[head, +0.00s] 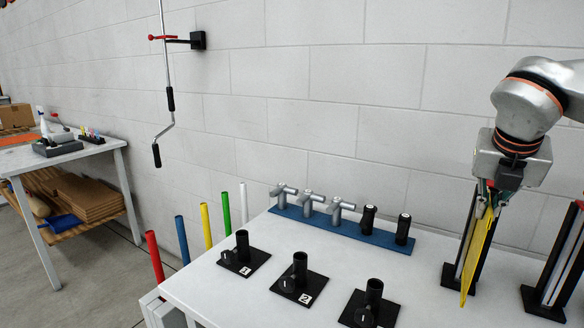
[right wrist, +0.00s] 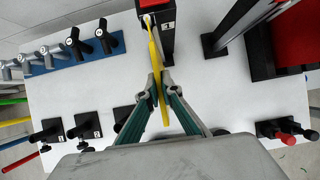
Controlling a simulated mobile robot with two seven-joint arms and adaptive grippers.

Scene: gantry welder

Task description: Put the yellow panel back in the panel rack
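The yellow panel (head: 478,248) is a thin upright sheet. My right gripper (head: 488,198) is shut on its upper part. In the right wrist view the gripper (right wrist: 162,88) pinches the yellow panel (right wrist: 154,55) between both fingertips. The panel is seen edge-on there, beside a black upright stand (right wrist: 167,45) labelled 1. The same black stand (head: 449,275) is partly hidden behind the panel in the head view. I cannot tell whether the panel sits in a slot or touches the stand. My left gripper is not in view.
A second black upright stand (head: 530,300) is to the right. A blue rack (head: 345,231) with grey fittings and black cylinders lies along the table's back. Several black bases with tubes (head: 298,285) stand in front. Between them and the panel the white table (head: 425,275) is clear.

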